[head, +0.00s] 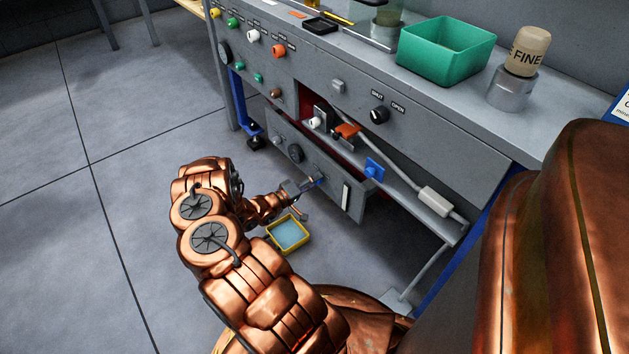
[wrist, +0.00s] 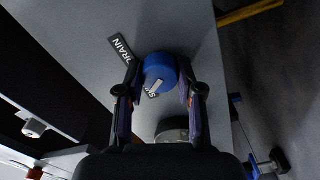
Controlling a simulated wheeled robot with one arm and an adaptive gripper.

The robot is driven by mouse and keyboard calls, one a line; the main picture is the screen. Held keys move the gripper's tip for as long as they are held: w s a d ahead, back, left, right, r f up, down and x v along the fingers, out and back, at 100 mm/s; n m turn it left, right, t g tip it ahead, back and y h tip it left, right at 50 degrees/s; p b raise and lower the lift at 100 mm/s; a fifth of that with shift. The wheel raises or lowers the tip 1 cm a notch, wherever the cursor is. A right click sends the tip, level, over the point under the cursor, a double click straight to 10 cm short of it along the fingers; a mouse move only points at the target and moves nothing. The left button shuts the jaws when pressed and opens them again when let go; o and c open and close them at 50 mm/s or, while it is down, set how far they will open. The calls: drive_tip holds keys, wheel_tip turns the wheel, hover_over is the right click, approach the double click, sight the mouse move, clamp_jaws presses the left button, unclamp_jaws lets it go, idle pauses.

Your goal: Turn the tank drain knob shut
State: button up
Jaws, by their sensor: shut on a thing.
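The tank drain knob is a blue round knob (wrist: 160,72) with a pale pointer mark, on a grey panel beside a black label reading DRAIN (wrist: 124,48). In the wrist view my gripper (wrist: 160,88) has one finger on each side of the knob and is shut on it. The pale mark on the knob's face lies slanted in this view. In the head view my gripper (head: 300,188) reaches the low grey tank front (head: 335,200). There my gripper mostly hides the blue knob.
A yellow-rimmed tray of pale blue liquid (head: 288,233) stands on the floor below my gripper. A dark round knob (head: 295,153) is on the same tank front. A blue tab (head: 374,168) and a cable with a white box (head: 437,201) are to the right. Open floor lies left.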

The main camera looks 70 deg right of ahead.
drive_tip(key=shift+s+f+n, duration=0.1)
drive_tip(key=shift+s+n, duration=0.2)
drive_tip(key=shift+n, duration=0.6)
drive_tip(key=o, duration=1.2)
drive_tip(key=shift+w, duration=0.15)
drive_tip(key=shift+c, duration=0.2)
drive_tip(key=shift+w, duration=0.1)
